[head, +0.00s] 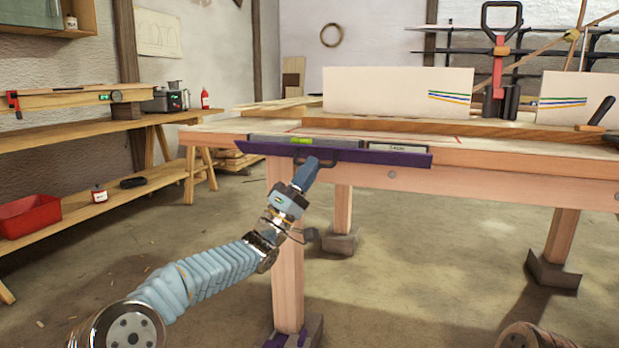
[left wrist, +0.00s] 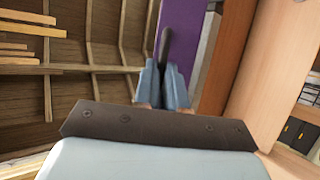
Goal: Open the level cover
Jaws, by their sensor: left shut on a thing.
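The level cover (head: 375,162) is a long purple flap along the front edge of the workbench. Behind its upper edge lie a grey level (head: 265,139) with a yellow-green vial and a small pale label (head: 408,148). A dark handle (head: 328,155) sits on the cover. My left gripper (head: 311,164) reaches up to the handle from below and is shut on it. In the left wrist view the blue fingers (left wrist: 165,88) close around the dark handle (left wrist: 165,45), beside the purple cover (left wrist: 182,35). My right gripper is out of view.
The workbench (head: 500,184) carries long boards and white panels (head: 398,93). A bench leg (head: 287,260) stands just behind my left arm. A side shelf (head: 90,195) at the left holds a red bin (head: 30,214). The floor in front is mostly free.

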